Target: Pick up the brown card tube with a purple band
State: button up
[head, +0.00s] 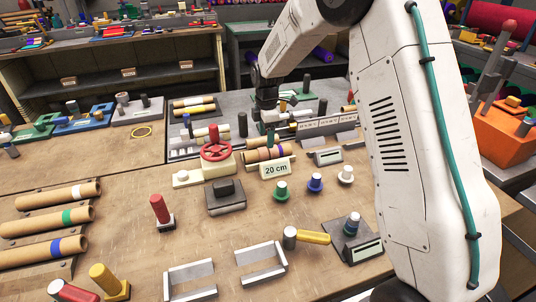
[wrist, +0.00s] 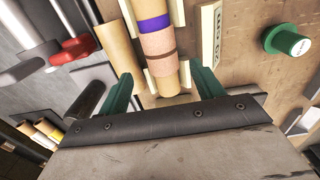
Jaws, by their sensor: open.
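The brown card tube with a purple band (wrist: 161,67) lies in a cream cradle in the wrist view. Its purple band crosses the upper part, with a wider pinkish-brown section below it. In the head view the tube (head: 262,155) lies behind the "20 cm" sign, partly hidden. My gripper (wrist: 163,90) is open, its two green fingers apart on either side of the tube's near end in the picture. No contact with the tube shows. In the head view my gripper (head: 269,128) hangs above and behind the tube.
The "20 cm" sign (head: 276,168) stands just in front of the tube. A red handwheel (head: 216,149) on a cream base stands to its left. Capped pegs, such as a green one (head: 282,190), stand in front. A plain tan roll (wrist: 119,48) lies alongside the tube.

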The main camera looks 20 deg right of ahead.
aim_at(267, 150)
notch_tip(267, 150, down, 8)
jog(key=shift+r, duration=0.2)
grip_shut()
notch_tip(267, 150, up, 10)
jog(key=shift+r, duration=0.1)
dwell(0.6)
